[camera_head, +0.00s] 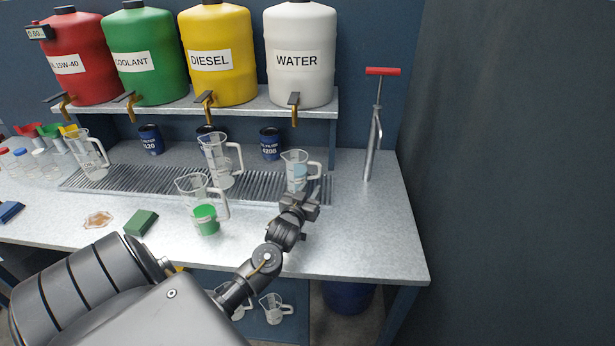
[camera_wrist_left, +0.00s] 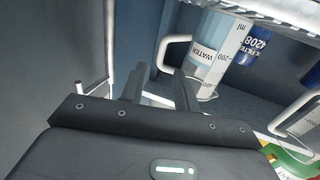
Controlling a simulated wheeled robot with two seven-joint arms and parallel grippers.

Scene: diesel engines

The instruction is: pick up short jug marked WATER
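The short clear jug (camera_head: 296,180) with pale blue liquid stands at the right end of the drip grate, its handle on the right. In the left wrist view the jug (camera_wrist_left: 208,58) shows a WATER label, a scale and its white handle. My left gripper (camera_head: 300,203) is just in front of the jug in the head view. In the wrist view the left gripper (camera_wrist_left: 158,88) has its two fingers apart with nothing between them. The handle is just beyond the fingertips; I cannot tell whether they touch. My right gripper is not in view.
A tall jug (camera_head: 218,165) and a jug with green liquid (camera_head: 204,215) stand to the left. A blue filter can (camera_head: 270,146) is behind. The white WATER tank (camera_head: 300,60) is above on the shelf. A red-handled pump (camera_head: 374,125) stands right. The right bench top is clear.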

